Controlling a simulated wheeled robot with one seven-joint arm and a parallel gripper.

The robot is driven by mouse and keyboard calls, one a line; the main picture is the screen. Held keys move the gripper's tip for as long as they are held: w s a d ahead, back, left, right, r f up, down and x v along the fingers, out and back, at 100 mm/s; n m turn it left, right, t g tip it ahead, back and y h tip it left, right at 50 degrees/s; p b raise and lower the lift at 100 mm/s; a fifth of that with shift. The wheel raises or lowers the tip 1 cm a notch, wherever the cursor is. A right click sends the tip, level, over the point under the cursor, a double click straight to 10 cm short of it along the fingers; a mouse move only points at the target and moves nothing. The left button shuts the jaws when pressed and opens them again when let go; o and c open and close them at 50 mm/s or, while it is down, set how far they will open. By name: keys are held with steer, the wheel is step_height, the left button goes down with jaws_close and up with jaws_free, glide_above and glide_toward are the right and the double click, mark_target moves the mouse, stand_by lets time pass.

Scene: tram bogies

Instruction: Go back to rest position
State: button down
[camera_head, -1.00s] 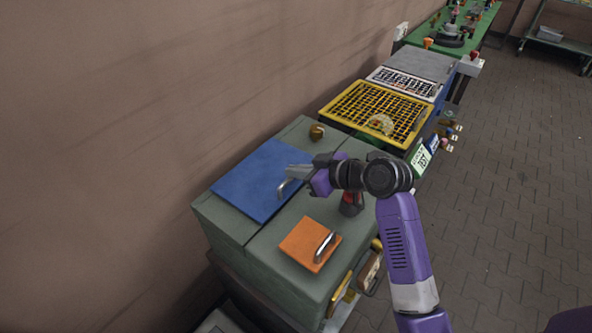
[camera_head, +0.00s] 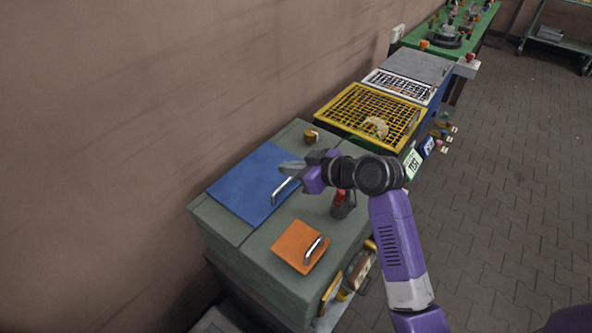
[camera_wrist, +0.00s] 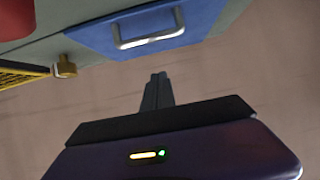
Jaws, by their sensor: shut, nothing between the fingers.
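My gripper (camera_head: 284,167) is above the blue panel with a metal handle (camera_head: 240,187) on the grey-green cabinet top. Its fingers are shut and empty, and they also show closed together in the wrist view (camera_wrist: 159,78). In the wrist view the blue panel (camera_wrist: 100,38) and its handle (camera_wrist: 150,38) lie beyond the fingertips, apart from them. My purple arm reaches in from the lower right of the head view.
An orange panel with a handle (camera_head: 292,248) lies at the cabinet's near end. A red and dark object (camera_head: 342,205) stands beneath my arm. A brass knob (camera_head: 311,136) is at the back. A yellow grid tray (camera_head: 360,105) lies beyond.

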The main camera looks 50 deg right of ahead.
steer(key=b+v, duration=0.1)
steer(key=v, duration=0.8)
steer(key=shift+s+f, duration=0.3)
steer(key=shift+f, duration=0.05)
steer(key=w+d+r+m+t+h, duration=0.1)
steer(key=d+r+m+t+h, duration=0.15)
steer(key=d+r, duration=0.2)
steer(key=s+a+f+n+y, duration=0.1)
steer(key=s+a+f, duration=0.3)
steer(key=s+a, duration=0.7)
steer(key=s+a+f+n+y, duration=0.1)
steer(key=s+a+f, duration=0.3)
steer(key=s+a, duration=0.8)
steer(key=shift+s+a+f+b, duration=0.15)
steer(key=shift+a+f+b, duration=0.25)
steer(key=shift+a, duration=0.75)
steer(key=shift+d, duration=0.1)
